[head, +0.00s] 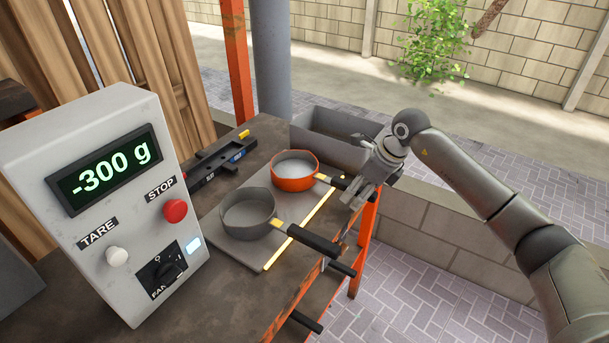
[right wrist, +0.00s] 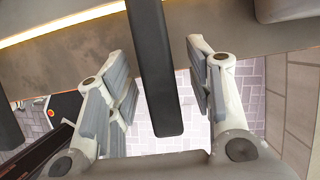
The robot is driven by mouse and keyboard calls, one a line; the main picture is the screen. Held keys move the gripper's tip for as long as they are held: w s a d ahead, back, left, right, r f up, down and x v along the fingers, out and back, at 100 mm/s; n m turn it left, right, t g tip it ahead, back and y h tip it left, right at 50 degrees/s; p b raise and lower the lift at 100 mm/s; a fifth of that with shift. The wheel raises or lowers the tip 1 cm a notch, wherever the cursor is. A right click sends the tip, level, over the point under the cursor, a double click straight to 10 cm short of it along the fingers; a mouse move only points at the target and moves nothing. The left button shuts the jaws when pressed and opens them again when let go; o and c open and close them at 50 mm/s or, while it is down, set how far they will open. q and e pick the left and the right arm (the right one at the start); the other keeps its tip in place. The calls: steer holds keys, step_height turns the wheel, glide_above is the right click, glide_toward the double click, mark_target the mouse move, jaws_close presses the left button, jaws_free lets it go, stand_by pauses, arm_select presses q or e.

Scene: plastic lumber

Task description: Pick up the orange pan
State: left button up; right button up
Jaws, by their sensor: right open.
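The orange pan (head: 294,172) sits upright on a grey plate (head: 298,205) on the workbench. Its black handle (head: 331,181) points right, towards my right gripper (head: 358,188). In the right wrist view, the black handle (right wrist: 152,65) runs between the two spread fingers of my right gripper (right wrist: 160,75), with a visible gap on both sides. The right gripper is open and holds nothing. The handle's end is partly hidden by the gripper in the head view. My left gripper is not in view.
A grey pan (head: 249,213) stands nearer on the same plate, its black handle (head: 306,238) pointing right. A scale box (head: 105,205) reading -300 g stands at the left. A grey bin (head: 335,135) lies behind the orange pan. A dark tool (head: 215,160) lies left of the pans.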

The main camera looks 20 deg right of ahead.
steer(key=shift+w+f, duration=0.1)
steer(key=shift+c, duration=0.5)
jaws_close()
steer(key=shift+r, duration=0.25)
